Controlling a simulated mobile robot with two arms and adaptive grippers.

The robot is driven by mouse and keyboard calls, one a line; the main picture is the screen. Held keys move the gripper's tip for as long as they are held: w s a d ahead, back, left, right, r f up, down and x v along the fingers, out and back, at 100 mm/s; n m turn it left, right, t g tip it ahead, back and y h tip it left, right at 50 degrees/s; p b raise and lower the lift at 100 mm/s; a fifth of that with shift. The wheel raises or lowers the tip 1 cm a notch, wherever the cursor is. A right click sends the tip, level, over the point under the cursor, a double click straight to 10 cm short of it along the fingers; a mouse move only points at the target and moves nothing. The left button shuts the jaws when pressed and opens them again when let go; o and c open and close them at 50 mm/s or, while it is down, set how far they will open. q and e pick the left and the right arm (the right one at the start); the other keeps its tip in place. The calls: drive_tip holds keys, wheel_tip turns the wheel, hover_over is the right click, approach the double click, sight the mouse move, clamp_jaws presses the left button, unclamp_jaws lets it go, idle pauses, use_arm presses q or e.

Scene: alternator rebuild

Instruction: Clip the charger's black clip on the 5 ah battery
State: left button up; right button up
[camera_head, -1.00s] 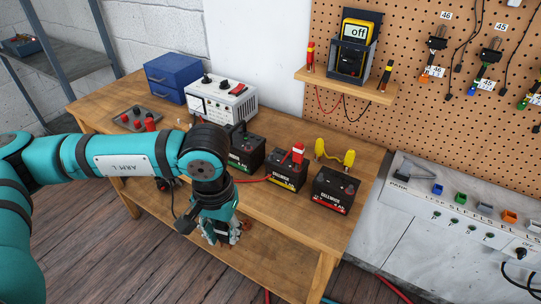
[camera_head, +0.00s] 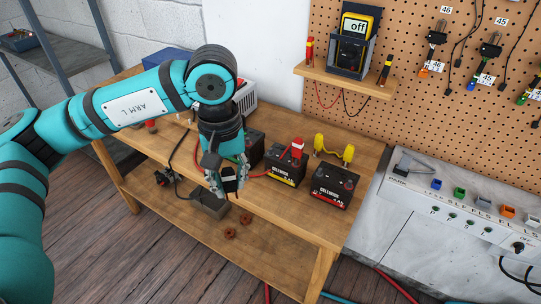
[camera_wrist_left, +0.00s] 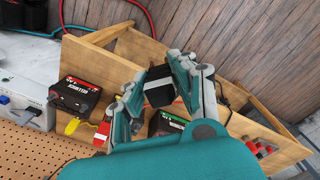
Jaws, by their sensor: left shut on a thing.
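My left gripper (camera_head: 227,188) is shut on the black clip (camera_head: 230,178), in front of the bench's front edge, left of the middle battery. In the left wrist view the black clip (camera_wrist_left: 158,92) sits between the fingers (camera_wrist_left: 155,92). Three black batteries stand on the bench: a green-labelled one (camera_wrist_left: 166,124), partly behind my gripper in the head view, a yellow-labelled one (camera_head: 286,169) and a red-labelled one (camera_head: 334,187). The ah figures are too small to read surely. The charger's red clip (camera_head: 297,148) is on the yellow-labelled battery. The charger (camera_head: 246,98) is mostly hidden by my arm.
A yellow jumper (camera_head: 334,149) lies behind the batteries. The lower shelf (camera_head: 262,246) holds a grey box (camera_head: 208,206) and brown round parts (camera_head: 230,233). A pegboard (camera_head: 420,100) with a meter (camera_head: 352,32) rises behind. The bench top right of the batteries is clear.

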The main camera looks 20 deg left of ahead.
use_arm(q)
drive_tip(key=w+n+b, duration=0.1)
drive_tip(key=w+n, duration=1)
drive_tip(key=n, duration=0.1)
drive_tip(key=n+p, duration=0.2)
drive_tip(key=n, duration=1.3)
hover_over(270, 149)
wheel_tip(270, 149, down, 4)
drive_tip(key=shift+w+f, duration=0.1)
drive_tip(key=shift+f, duration=0.15)
drive_tip(key=shift+f+b, duration=0.3)
drive_tip(key=shift+f, duration=0.05)
use_arm(e)
drive_tip(key=shift+a+f, duration=0.15)
use_arm(q)
drive_tip(key=shift+f+b, duration=0.6)
drive_tip(key=shift+f, duration=0.6)
use_arm(e)
drive_tip(key=shift+f, duration=0.6)
use_arm(q)
drive_tip(key=o, duration=0.9)
